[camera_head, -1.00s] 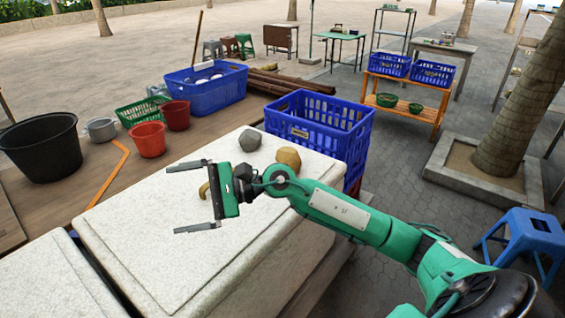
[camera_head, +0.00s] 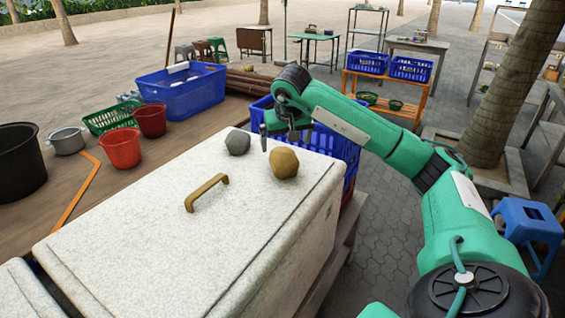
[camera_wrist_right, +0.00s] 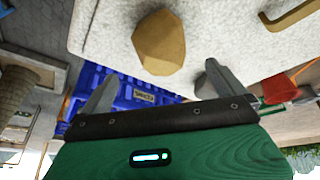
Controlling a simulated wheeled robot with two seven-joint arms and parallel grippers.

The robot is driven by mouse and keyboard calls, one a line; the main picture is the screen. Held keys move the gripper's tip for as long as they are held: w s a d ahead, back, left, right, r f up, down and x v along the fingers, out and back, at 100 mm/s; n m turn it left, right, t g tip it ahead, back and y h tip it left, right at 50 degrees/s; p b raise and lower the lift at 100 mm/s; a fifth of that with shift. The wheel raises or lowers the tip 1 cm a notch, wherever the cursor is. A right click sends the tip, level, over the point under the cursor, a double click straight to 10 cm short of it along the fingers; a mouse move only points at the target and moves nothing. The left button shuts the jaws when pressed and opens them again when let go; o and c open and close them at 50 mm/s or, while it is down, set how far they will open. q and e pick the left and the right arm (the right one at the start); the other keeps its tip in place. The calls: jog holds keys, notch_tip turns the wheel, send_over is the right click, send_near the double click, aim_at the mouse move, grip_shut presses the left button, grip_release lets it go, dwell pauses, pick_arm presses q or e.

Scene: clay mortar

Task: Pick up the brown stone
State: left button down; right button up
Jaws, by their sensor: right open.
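The brown stone (camera_head: 284,163) lies on the white box lid (camera_head: 150,230), near its far right edge. It also shows in the right wrist view (camera_wrist_right: 160,42), at the top centre, just beyond the fingertips and lined up with the gap between them. My right gripper (camera_head: 286,142) is open and empty, pointing down beside the far side of the stone in the head view. In the right wrist view (camera_wrist_right: 160,72) its two fingers are spread wide. I cannot tell its exact height. My left gripper is not in view.
A grey stone (camera_head: 238,142) lies left of the brown one. A curved brown handle (camera_head: 207,190) rises from the lid nearer me. A blue crate (camera_head: 345,150) stands right behind the box, below my right arm. The near part of the lid is clear.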

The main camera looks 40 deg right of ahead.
aim_at(284, 152)
jog(key=x, duration=0.5)
jog(key=p+x, duration=0.2)
jog(key=x, duration=0.2)
jog(key=shift+s+f, duration=0.15)
jog(key=shift+f, duration=0.1)
jog(key=shift+d+f, duration=0.15)
jog(key=shift+f, duration=0.3)
jog(key=shift+c, duration=1.1)
jog(key=c, duration=1.5)
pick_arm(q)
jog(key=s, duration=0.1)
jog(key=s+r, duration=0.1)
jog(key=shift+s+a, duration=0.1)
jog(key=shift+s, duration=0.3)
pick_arm(e)
jog(key=shift+w, duration=0.25)
jog(key=shift+c, duration=0.8)
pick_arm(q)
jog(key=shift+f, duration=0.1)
pick_arm(e)
jog(key=shift+r, duration=0.2)
